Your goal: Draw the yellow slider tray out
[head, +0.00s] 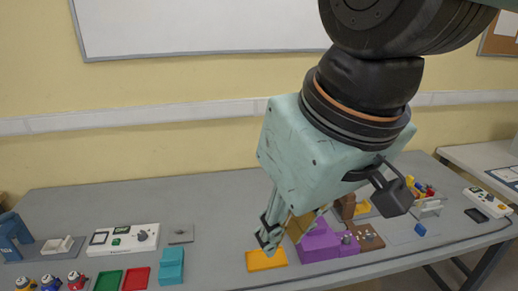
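A flat yellow-orange piece (266,261) lies on the grey table just below my gripper in the picture. It looks like the yellow slider tray, but I cannot tell whether it joins a larger body. A darker yellow block (297,228) shows partly behind my gripper, beside the purple box. My gripper (274,235) points down, with its left finger close above the flat yellow piece. The other finger is mostly hidden or blends with the yellow block, so its opening and any contact are unclear.
A stepped purple box (320,243) stands close on the right, with a brown board (368,237) beyond it. A stepped teal box (171,265) stands to the left, near red (136,278) and green (108,280) plates. The table between teal and yellow is clear.

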